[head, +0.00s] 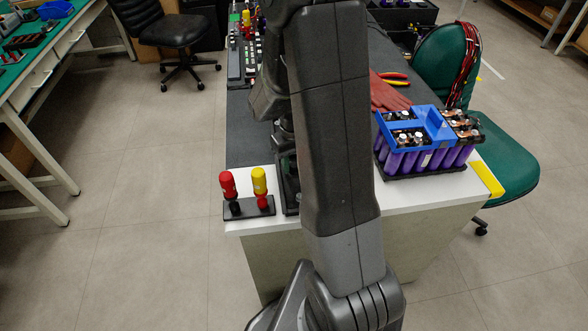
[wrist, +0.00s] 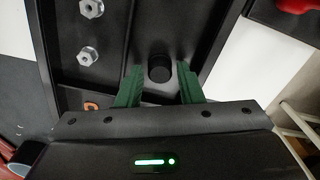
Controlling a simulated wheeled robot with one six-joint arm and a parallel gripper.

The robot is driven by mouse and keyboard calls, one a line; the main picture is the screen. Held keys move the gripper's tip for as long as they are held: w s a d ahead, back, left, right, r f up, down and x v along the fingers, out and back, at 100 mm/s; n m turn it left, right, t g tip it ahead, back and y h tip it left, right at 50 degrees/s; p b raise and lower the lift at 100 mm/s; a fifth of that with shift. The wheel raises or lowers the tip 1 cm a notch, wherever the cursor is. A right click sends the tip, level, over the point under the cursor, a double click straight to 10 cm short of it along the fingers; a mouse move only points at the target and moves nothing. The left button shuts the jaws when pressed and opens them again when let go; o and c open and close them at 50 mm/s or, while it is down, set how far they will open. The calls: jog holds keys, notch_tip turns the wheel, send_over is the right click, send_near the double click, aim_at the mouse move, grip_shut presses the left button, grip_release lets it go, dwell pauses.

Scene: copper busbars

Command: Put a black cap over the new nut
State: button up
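A black cap (wrist: 159,68) stands in a compartment of a black tray (wrist: 118,45) in the wrist view. My gripper (wrist: 159,70) has its two green fingers on either side of the cap, with a gap on each side. It is open and not holding the cap. Two silver nuts, an upper nut (wrist: 91,8) and a lower nut (wrist: 87,56), sit in the tray's left compartment. I cannot tell whether either is the new nut. In the head view my arm hides the gripper and most of the tray (head: 290,200).
A stand (head: 250,208) with red and yellow-handled tools is left of the tray. A blue-topped purple battery pack (head: 415,150) is at the right, with red gloves (head: 388,95) behind it. A copper-coloured piece (wrist: 91,106) lies near the left finger. The white table edge is close.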

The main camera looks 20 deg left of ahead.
jog(key=shift+c, duration=0.4)
jog(key=c, duration=0.4)
jog(key=shift+c, duration=0.2)
jog(key=shift+r, duration=0.1)
notch_tip(320, 180, up, 5)
jog(key=p, duration=0.4)
